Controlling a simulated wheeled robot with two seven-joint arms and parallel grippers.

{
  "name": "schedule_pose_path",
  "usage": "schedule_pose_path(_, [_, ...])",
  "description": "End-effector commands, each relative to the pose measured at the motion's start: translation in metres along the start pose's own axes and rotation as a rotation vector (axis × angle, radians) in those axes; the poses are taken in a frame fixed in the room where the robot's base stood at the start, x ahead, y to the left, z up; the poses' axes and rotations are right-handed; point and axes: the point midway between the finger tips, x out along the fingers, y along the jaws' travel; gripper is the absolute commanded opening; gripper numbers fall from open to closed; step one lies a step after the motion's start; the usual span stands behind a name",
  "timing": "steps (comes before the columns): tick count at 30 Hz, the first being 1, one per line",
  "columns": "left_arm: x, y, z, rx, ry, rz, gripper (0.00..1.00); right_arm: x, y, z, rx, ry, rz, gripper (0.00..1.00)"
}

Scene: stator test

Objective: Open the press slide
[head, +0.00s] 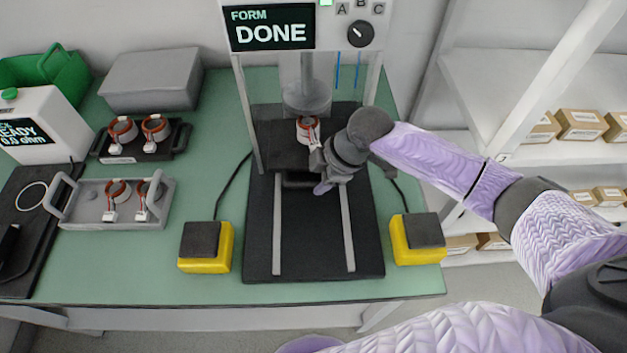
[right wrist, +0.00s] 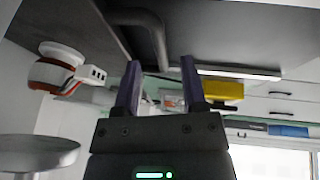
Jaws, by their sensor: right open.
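The press slide (head: 272,146) is a dark plate at the back of two rails, under the press ram (head: 306,98). A stator with a copper-coloured ring (head: 307,127) sits on it; it also shows in the right wrist view (right wrist: 52,72). The dark slide handle (head: 297,181) is on the slide's front edge. My right gripper (head: 320,184) is open at the right end of the handle. In the right wrist view the dark handle bar (right wrist: 152,35) reaches down between the open fingertips (right wrist: 160,66); I cannot tell whether they touch it. My left gripper is not in view.
The press display (head: 270,28) reads "FORM DONE". Yellow button boxes stand left (head: 206,247) and right (head: 417,239) of the black base (head: 313,235). The rails in front of the slide are clear. A grey tray (head: 85,190) with stators lies to the left.

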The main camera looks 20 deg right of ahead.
Motion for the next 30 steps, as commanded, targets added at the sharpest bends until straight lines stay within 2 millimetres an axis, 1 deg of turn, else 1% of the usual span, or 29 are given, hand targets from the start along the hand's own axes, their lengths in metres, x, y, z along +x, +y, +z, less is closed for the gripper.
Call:
schedule_pose_path(1, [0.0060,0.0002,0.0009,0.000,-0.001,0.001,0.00,0.0104,-0.0007,0.0011,0.001,0.000,-0.002,0.54])
schedule_pose_path(4, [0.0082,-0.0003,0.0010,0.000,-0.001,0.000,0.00,0.0183,-0.0003,0.0005,0.000,-0.001,0.000,0.54])
schedule_pose_path(12, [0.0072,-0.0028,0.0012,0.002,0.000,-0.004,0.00,0.0188,0.0003,-0.0003,0.000,-0.001,0.001,0.54])
schedule_pose_path(17, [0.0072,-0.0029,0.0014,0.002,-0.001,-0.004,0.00,0.0187,0.0002,-0.0002,0.000,-0.001,0.001,0.20])
schedule_pose_path(18, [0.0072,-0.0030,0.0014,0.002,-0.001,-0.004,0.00,0.0187,0.0002,-0.0002,0.000,-0.001,0.001,0.12])
schedule_pose_path(20, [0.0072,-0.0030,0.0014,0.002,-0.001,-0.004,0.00,0.0187,0.0002,-0.0002,0.000,-0.001,0.001,0.00])
schedule_pose_path(30, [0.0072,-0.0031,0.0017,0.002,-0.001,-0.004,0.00,0.0188,0.0000,-0.0001,0.000,-0.001,0.000,0.00])
